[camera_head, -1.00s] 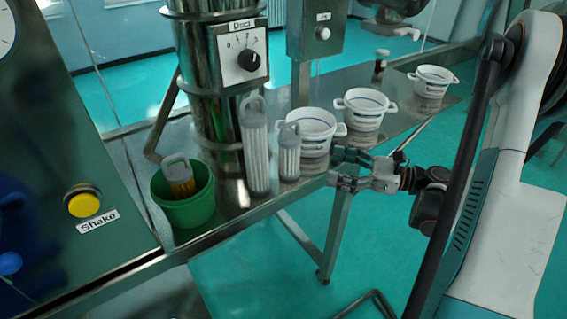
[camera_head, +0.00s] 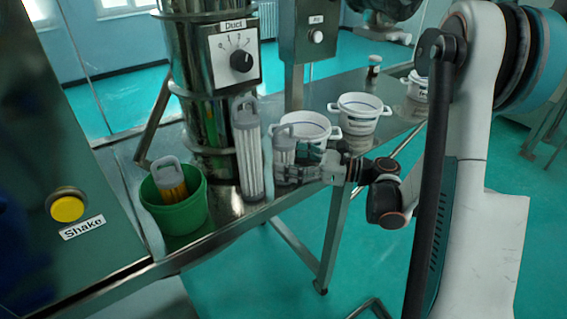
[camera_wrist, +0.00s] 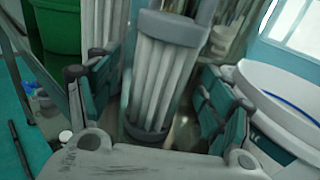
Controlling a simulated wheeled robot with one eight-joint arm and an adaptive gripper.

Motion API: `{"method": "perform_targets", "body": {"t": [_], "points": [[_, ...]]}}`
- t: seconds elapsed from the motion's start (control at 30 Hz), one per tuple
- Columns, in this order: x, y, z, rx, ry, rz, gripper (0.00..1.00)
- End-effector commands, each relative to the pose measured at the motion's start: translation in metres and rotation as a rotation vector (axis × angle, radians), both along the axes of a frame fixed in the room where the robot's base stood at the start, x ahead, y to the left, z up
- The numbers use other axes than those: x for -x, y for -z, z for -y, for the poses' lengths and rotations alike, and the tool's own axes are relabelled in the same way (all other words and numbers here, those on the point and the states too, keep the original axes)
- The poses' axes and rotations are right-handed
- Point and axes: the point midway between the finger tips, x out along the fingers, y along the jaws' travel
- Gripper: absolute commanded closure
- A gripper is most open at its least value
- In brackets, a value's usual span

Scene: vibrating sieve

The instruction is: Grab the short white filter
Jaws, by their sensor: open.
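The short white filter (camera_head: 284,147) stands on the steel table, with a grey cap and handle and white pleats. In the wrist view the short filter (camera_wrist: 160,75) stands upright between the two fingers, with a gap visible on each side. My gripper (camera_head: 290,175) is open and reaches in from the right, its fingers around the filter's lower part. The wrist view shows my gripper (camera_wrist: 160,105) with its teal pads apart. The taller white filter (camera_head: 247,150) stands just left of the short one. The short filter's base is partly hidden by my fingers in the head view.
A green bucket (camera_head: 180,216) holding a yellow filter (camera_head: 169,182) stands at the left. White pots (camera_head: 306,122) stand close behind and right, including a second pot (camera_head: 358,112). A steel column (camera_head: 200,90) rises behind the filters. The table's front edge runs below my gripper.

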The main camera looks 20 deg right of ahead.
Motion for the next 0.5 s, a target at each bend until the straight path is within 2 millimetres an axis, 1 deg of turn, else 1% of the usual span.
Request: {"method": "perform_targets", "body": {"t": [0.03,0.1,0.37,0.4,0.43,0.47,0.5], "points": [[-0.0028,0.0014,-0.0061,0.0,-0.003,0.0,0.26],[-0.006,0.0009,-0.0105,0.0,-0.001,0.0,0.26],[-0.0078,-0.0004,-0.0124,0.0,0.001,0.0,0.26],[-0.0078,-0.0003,-0.0124,0.0,0.0,0.0,0.31],[-0.0078,-0.0003,-0.0123,0.0,0.0,0.0,0.38],[-0.0078,-0.0003,-0.0123,0.0,0.0,0.0,0.44],[-0.0078,-0.0003,-0.0123,0.0,0.0,0.0,0.54]]}}
